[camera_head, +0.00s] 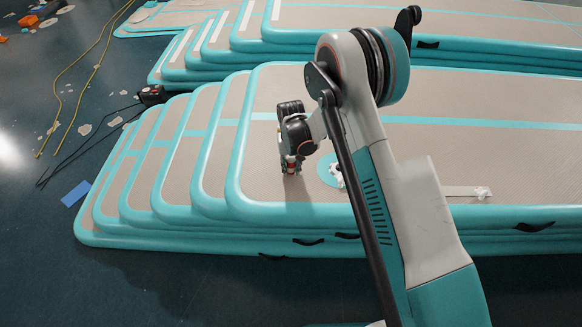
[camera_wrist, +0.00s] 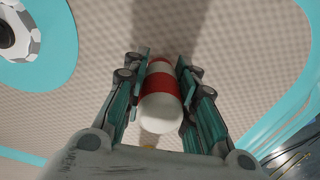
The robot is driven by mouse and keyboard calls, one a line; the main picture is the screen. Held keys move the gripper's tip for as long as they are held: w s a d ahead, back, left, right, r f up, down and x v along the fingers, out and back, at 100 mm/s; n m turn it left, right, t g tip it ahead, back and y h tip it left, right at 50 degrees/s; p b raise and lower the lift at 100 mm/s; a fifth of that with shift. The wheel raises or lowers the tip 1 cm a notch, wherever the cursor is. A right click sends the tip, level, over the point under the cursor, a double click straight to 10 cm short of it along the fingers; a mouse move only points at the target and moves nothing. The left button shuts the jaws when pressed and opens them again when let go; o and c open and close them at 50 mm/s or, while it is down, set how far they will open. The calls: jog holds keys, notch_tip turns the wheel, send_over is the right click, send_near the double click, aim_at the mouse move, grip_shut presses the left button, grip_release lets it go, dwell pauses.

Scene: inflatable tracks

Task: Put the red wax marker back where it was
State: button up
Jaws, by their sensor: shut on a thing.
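The red wax marker (camera_wrist: 160,88) is a white cylinder with red bands, held between the two fingers of my gripper (camera_wrist: 161,80) in the wrist view. The fingers press on it from both sides. In the head view my gripper (camera_head: 291,166) points down over the top inflatable track (camera_head: 270,195), near its left end. The marker shows there only as a small red and white patch (camera_head: 291,160) between the fingers. I cannot tell whether its lower end touches the track.
A teal round patch with a white valve-like part (camera_head: 335,174) lies right of my gripper, also in the wrist view (camera_wrist: 40,40). A pale strip (camera_head: 462,191) lies farther right. More stacked tracks (camera_head: 300,15) stand behind. A blue sheet (camera_head: 76,194) and cables (camera_head: 85,85) lie on the floor at left.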

jog(key=o, duration=1.1)
jog(key=shift+f, duration=0.1)
jog(key=shift+c, duration=0.2)
